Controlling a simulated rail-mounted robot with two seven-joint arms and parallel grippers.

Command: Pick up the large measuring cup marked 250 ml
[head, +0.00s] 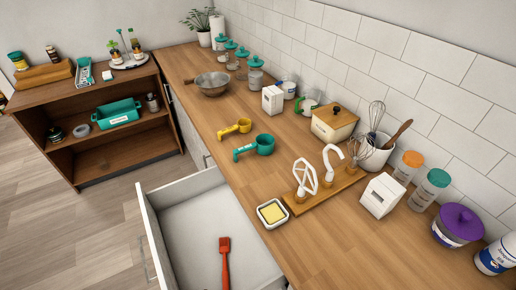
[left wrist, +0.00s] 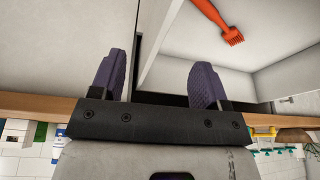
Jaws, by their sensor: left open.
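A teal measuring cup (head: 265,143) sits on the wooden counter, its handle pointing left. A smaller yellow measuring cup (head: 243,125) sits just behind it. The teal cup is the larger of the two, but any 250 ml mark is too small to read. My left gripper (left wrist: 156,72) is open and empty in the left wrist view, with purple fingers in front of the cabinet and open drawer. A small yellow item, probably the yellow cup, shows past the counter edge in that view (left wrist: 263,132). No gripper shows in the head view.
An open white drawer (head: 190,215) juts out below the counter, holding a red brush (head: 224,262). A butter dish (head: 272,213) and a wooden stand with white beaters (head: 306,178) are nearer. A metal bowl (head: 211,84) stands farther back. Counter around the cups is clear.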

